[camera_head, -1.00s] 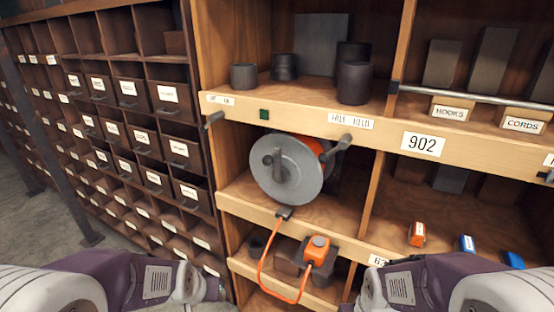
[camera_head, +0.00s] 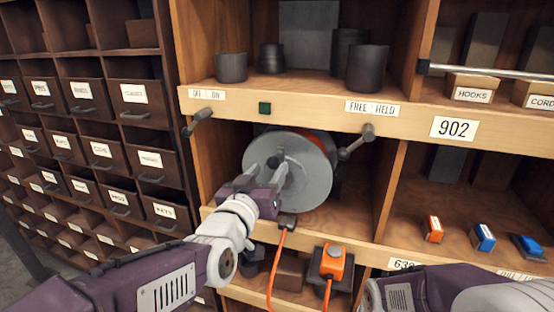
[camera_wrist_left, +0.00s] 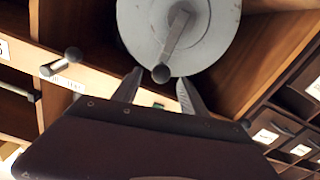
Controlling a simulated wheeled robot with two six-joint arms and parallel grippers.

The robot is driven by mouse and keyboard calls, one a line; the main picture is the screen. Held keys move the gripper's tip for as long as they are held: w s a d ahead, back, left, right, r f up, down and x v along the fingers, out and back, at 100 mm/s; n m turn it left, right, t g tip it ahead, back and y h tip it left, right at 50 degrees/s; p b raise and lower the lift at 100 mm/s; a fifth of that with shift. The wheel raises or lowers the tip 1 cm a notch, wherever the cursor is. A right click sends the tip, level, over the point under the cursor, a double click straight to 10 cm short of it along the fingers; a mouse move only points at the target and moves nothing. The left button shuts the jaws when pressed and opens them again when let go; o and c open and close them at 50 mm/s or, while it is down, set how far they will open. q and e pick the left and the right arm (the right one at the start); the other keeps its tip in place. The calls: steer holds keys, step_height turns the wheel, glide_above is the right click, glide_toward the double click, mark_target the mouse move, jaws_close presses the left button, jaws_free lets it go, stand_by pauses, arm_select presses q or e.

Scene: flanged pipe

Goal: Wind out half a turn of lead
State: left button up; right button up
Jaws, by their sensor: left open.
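The cable reel (camera_head: 315,185) is a grey disc with an orange rim behind it, standing in the middle cubby. In the left wrist view its disc (camera_wrist_left: 205,45) fills the top, and a crank with a dark-ended handle (camera_wrist_left: 162,72) points towards the camera. My left gripper (camera_head: 272,180) is open in front of the reel; in the wrist view the handle end appears between its fingers (camera_wrist_left: 158,90), and I cannot tell whether they touch it. The orange lead (camera_head: 277,262) runs down from a dark block (camera_head: 288,221) under the reel, towards an orange connector box (camera_head: 333,262).
Levers stick out at the shelf edge, left (camera_head: 197,122) beside OFF/ON and right (camera_head: 356,142) below FREE/HELD. Labelled drawers (camera_head: 147,160) stand left. My right forearm is at bottom right, its gripper out of frame.

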mark_target(277, 155)
arm_select(q)
steer(key=p+x, duration=0.1)
steer(key=x, duration=0.6)
steer(key=shift+w+f+p, duration=0.1)
steer(key=shift+w+p, duration=0.05)
steer(key=shift+p, duration=0.15)
steer(key=shift+a, duration=0.1)
jaws_close()
steer(key=shift+f, duration=0.1)
stand_by(0.7)
